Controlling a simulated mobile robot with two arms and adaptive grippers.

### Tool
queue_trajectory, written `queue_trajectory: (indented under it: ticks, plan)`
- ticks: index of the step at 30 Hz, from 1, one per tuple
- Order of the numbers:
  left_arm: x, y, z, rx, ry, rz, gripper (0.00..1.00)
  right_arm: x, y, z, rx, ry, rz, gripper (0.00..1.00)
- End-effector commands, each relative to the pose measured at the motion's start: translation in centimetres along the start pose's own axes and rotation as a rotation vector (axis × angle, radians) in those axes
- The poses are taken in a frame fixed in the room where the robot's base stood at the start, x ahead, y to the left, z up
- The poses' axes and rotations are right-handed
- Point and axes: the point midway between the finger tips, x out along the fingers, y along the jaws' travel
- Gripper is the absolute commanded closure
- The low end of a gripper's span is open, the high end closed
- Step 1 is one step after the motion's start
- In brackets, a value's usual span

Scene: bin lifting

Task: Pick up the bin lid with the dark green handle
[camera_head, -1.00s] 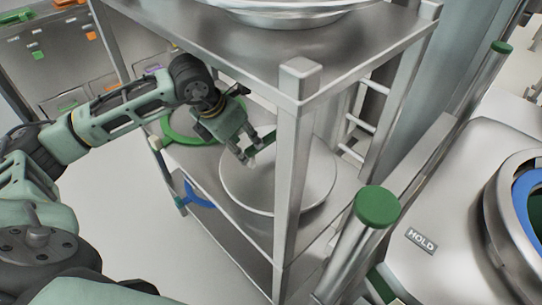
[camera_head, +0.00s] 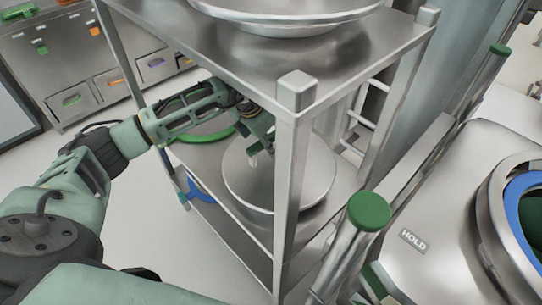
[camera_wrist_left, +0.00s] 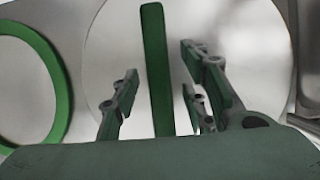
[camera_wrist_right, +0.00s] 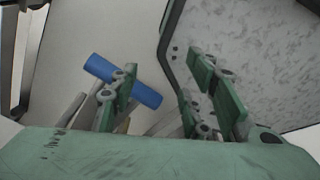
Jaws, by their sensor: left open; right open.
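The bin lid (camera_head: 300,182) is a round steel disc on the rack's middle shelf. It also fills much of the left wrist view (camera_wrist_left: 262,62). Its dark green bar handle (camera_wrist_left: 157,70) runs nearly upright in that view, between the finger tips of my open left gripper (camera_wrist_left: 160,95). The fingers do not visibly touch the handle. In the head view my left gripper (camera_head: 258,145) is over the lid, partly behind the rack post, and it hides most of the handle. My right gripper (camera_wrist_right: 165,95) is open and appears only in its wrist view.
The rack's post (camera_head: 290,190) and upper shelf (camera_head: 250,45) are close to my left arm. A lid with a bright green ring (camera_head: 205,135) lies left of the bin lid. A blue handle (camera_wrist_right: 122,80) shows beyond my right fingers. A HOLD-labelled machine (camera_head: 440,215) stands right.

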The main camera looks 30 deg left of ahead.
Motion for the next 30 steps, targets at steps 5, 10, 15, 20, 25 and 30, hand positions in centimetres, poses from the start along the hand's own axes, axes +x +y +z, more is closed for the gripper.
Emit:
queue_trajectory:
  ticks: [5,10,15,20,25,30]
  plan:
    - [0.01,0.01,-0.01,0.000,0.000,0.000,0.59,0.04,-0.72,-0.18,0.001,0.002,-0.008,0.57]
    - [0.06,0.02,-0.04,0.000,0.000,0.000,0.59,0.13,-0.94,-0.20,0.000,0.002,-0.011,0.57]
    - [0.23,0.01,-0.12,0.000,0.000,0.000,0.59,0.39,-0.86,-0.17,-0.001,0.002,-0.010,0.57]
    - [0.39,0.02,-0.19,0.000,0.000,0.000,0.59,0.63,-0.59,-0.09,-0.002,0.002,-0.007,0.57]
    - [0.45,0.02,-0.21,0.000,0.000,0.000,0.59,0.75,-0.26,0.00,-0.003,0.001,-0.003,0.57]
    - [0.42,0.02,-0.20,0.000,0.000,0.000,0.59,0.71,-0.11,0.02,-0.003,0.001,-0.001,0.57]
